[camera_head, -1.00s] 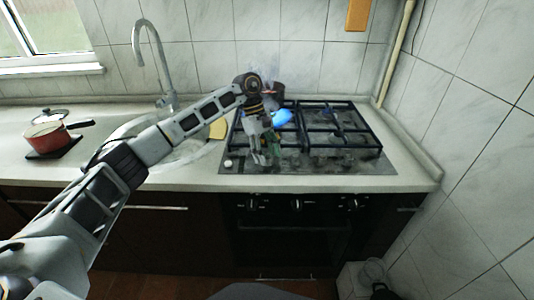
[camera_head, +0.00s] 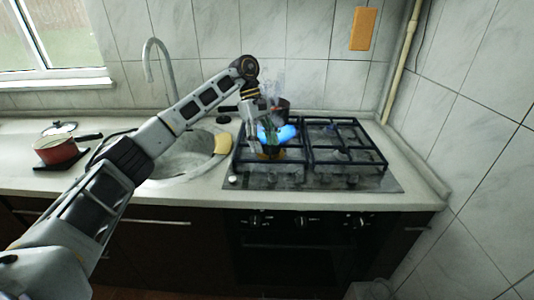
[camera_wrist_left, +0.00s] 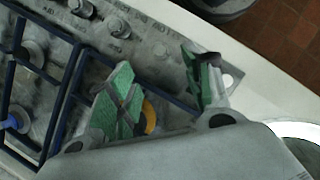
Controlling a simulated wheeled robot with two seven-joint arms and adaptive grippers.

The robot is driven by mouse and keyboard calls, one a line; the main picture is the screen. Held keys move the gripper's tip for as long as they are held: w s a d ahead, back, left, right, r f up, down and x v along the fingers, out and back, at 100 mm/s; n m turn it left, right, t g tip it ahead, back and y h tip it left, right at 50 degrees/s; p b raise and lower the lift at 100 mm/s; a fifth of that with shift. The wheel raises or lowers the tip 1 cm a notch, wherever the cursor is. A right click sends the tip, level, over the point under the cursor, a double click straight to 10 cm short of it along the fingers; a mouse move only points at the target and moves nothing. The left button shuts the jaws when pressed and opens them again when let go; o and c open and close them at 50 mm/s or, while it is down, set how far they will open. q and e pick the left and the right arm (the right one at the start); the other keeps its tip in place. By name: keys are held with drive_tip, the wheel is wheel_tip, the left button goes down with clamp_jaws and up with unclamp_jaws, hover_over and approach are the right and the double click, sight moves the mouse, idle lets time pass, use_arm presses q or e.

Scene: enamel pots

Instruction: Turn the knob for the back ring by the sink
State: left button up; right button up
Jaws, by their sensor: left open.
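The gas hob (camera_head: 385,182) stands right of the sink, with a row of small knobs along its front edge. A pale knob (camera_head: 232,180) sits at the hob's front left corner. In the left wrist view grey knobs (camera_wrist_left: 118,27) line the hob edge at the top, clear of the fingers. My left gripper (camera_head: 268,135) is over the left burners, its green-padded fingers (camera_wrist_left: 160,92) apart with nothing between them. A bright blue glow (camera_head: 287,133) shows beside it. A dark pot (camera_head: 282,106) at the back left ring is partly hidden by my gripper. My right gripper is out of view.
The sink (camera_head: 185,158) with its tall tap (camera_head: 150,58) lies to the left, with a yellow item (camera_head: 222,143) at its rim. A red pot (camera_head: 56,150) stands further left. More knobs (camera_head: 298,220) are on the oven front. The right burners look empty.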

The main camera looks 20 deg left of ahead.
use_arm(q)
drive_tip(key=shift+v, duration=1.1)
